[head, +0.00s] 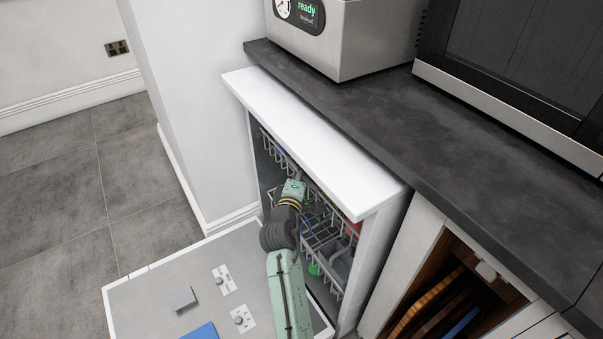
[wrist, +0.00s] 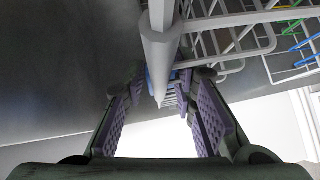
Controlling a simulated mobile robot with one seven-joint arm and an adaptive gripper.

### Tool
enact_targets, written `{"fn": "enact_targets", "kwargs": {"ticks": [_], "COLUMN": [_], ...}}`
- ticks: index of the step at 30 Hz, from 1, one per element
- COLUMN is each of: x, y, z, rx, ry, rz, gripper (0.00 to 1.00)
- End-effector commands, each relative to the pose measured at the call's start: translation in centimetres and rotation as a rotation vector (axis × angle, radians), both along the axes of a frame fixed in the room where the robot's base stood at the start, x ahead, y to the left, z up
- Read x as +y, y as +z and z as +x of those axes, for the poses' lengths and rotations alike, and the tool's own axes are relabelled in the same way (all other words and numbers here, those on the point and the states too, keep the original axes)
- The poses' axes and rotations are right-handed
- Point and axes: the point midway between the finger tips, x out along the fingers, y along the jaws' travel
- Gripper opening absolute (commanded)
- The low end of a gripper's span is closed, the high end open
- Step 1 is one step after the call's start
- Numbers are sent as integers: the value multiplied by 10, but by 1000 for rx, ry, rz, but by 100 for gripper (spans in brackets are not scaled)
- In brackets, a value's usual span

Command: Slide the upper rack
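The dishwasher stands open under a white top, its door folded down. The upper rack (head: 277,154), of pale wire, is inside near the top of the opening, partly hidden by my arm. My gripper (head: 293,188) reaches into the opening at the rack's front. In the wrist view, my gripper (wrist: 162,88) is open, with purple ridged pads apart on both sides. A thick pale grey bar (wrist: 160,45) comes down between the fingers, with rack wires (wrist: 228,22) behind it. I cannot tell whether either pad touches the bar.
The lowered door (head: 150,295) lies under my arm, with a blue item (head: 200,331) on it. A dark countertop (head: 430,140) with a steel appliance (head: 345,40) is above right. An open cabinet (head: 455,290) stands at right. Floor at left is clear.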

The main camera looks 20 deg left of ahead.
Motion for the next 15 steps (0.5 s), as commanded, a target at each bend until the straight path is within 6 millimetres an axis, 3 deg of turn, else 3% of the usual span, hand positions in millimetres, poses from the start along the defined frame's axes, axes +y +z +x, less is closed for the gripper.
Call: {"fn": "enact_targets", "kwargs": {"ticks": [10, 15], "x": [0, 0], "y": [0, 0], "z": [0, 0], "rx": [0, 0], "ry": [0, 0], "rz": [0, 0], "gripper": [0, 0]}}
